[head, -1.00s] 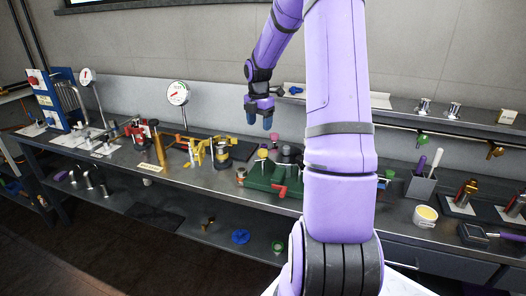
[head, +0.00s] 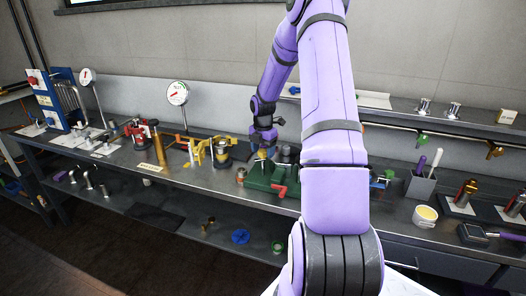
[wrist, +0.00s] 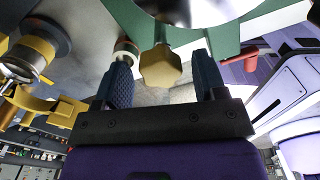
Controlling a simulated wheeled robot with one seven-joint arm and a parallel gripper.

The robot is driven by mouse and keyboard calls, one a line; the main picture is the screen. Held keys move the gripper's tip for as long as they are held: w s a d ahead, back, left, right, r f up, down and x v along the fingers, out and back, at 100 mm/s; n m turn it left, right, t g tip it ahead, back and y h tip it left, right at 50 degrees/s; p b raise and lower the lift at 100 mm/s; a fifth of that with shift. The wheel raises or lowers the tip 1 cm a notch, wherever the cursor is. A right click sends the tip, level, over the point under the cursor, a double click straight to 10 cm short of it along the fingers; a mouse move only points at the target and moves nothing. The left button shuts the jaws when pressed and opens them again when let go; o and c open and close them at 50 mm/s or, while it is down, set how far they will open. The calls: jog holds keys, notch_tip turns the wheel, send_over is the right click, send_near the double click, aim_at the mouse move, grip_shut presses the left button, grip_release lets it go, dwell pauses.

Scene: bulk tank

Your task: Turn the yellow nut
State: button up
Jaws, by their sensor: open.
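The yellow nut (wrist: 160,68) is a faceted yellow piece at the middle of the wrist view, between my fingers and on the side of the green body (wrist: 135,22). My gripper (wrist: 165,80) is open, with one blue finger on each side of the nut and visible gaps between. In the head view my gripper (head: 264,146) hangs just above the green fixture (head: 268,178) on the bench. There the nut is a small yellow patch (head: 262,154) partly hidden by the gripper. I cannot tell whether a finger touches it.
Yellow clamps (head: 200,150) and a brass rod (head: 159,147) stand on the bench (head: 190,178) to the left. A red handle (head: 279,191) is on the fixture's front. A tool cup (head: 421,188) and a yellow-filled tub (head: 425,216) are to the right.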

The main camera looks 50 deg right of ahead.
jog(key=shift+f, duration=0.2)
jog(key=c, duration=0.9)
jog(key=shift+c, duration=0.2)
